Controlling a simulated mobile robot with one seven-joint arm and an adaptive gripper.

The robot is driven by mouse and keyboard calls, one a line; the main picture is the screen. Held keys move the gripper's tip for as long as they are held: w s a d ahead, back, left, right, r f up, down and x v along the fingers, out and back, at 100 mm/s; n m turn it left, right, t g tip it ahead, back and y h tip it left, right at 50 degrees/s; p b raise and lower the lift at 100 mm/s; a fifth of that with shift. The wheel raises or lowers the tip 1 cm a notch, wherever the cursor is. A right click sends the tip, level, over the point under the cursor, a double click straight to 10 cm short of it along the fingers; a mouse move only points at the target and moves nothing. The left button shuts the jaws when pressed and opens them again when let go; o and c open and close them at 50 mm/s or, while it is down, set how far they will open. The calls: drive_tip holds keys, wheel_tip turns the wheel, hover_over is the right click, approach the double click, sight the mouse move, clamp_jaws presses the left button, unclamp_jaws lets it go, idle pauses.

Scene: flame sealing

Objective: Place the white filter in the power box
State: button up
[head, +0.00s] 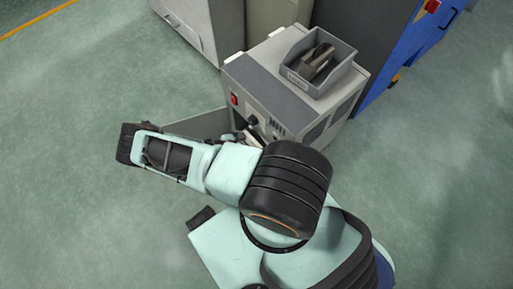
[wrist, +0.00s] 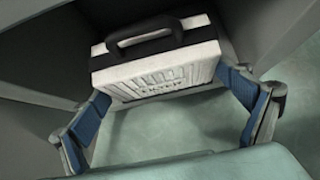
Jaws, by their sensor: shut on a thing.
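The white filter (wrist: 165,76) has a ribbed white face and a black band with a black handle on its far side. My gripper (wrist: 163,90) is shut on it, with one blue-padded finger at each side. In the wrist view the filter is in front of a dark recess between grey walls; I cannot tell how far inside it is. The grey power box (head: 265,88) stands on the floor in the head view, with a red switch on its front. My arm covers part of that front, and the gripper and filter cannot be made out clearly there.
A grey bin (head: 342,80) with dark parts in it sits on top of the box. A grey panel (head: 195,124) sticks out from the box's left side. Grey and blue cabinets stand behind. The green floor (head: 70,120) at left is clear.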

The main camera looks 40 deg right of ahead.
sight(256, 141)
drive_tip(key=d, duration=0.1)
drive_tip(key=d+f, duration=0.1)
drive_tip(key=d, duration=0.1)
drive_tip(key=shift+w+b, duration=0.1)
drive_tip(key=shift+b, duration=0.3)
drive_tip(key=shift+a+f+b, duration=0.1)
drive_tip(key=shift+f+b, duration=0.25)
drive_tip(key=shift+f, duration=0.3)
wheel_tip(256, 141, down, 4)
drive_tip(key=shift+f+b, duration=0.1)
drive_tip(key=shift+b, duration=1)
drive_tip(key=shift+f+b, duration=0.3)
drive_tip(key=shift+f, duration=0.05)
drive_tip(key=shift+d+r, duration=0.1)
drive_tip(key=shift+d, duration=0.1)
drive_tip(key=o, duration=1)
drive_tip(key=shift+o, duration=0.2)
